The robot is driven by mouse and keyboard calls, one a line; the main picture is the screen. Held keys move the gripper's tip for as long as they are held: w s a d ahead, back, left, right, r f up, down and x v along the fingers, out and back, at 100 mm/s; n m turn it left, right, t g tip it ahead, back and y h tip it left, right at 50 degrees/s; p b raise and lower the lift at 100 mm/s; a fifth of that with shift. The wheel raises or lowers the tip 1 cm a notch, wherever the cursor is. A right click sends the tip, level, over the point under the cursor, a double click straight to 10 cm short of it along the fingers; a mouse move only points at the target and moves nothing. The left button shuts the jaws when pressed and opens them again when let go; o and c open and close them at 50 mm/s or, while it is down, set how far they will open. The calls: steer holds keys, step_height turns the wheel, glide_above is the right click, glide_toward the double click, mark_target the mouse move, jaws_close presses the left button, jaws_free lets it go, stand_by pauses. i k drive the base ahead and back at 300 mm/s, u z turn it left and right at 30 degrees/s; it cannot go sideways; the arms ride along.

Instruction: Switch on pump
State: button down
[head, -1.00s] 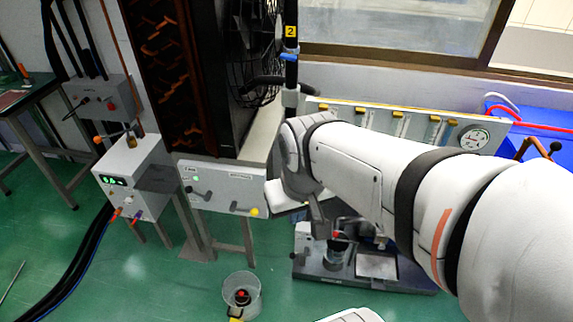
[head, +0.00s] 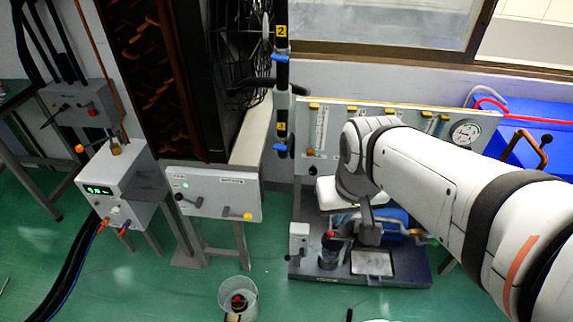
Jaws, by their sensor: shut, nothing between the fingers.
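A pump unit on a dark base plate (head: 322,272) stands on the floor right of centre. It has a blue pump body (head: 398,219), partly hidden behind my arm, and a small white box (head: 299,238) at its left front. A dark round vessel with a red spot (head: 331,251) stands on the base, beside a light square plate (head: 371,263). My gripper (head: 368,220) hangs above the back of the unit, pointing down. It is shut and empty. I cannot tell whether it touches anything. The pump's switch is too small to make out.
A grey panel with a yellow knob (head: 214,193) and a white box with a green display (head: 115,186) stand at left. A clear bucket (head: 238,298) stands on the floor in front. A flowmeter board with a gauge (head: 466,133) is behind my arm. Floor between is clear.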

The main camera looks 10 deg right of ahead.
mark_target(288, 257)
steer(key=u, duration=1.85)
steer(key=k, duration=1.3)
steer(key=z, duration=1.05)
steer(key=i, duration=1)
steer(key=z, duration=0.05)
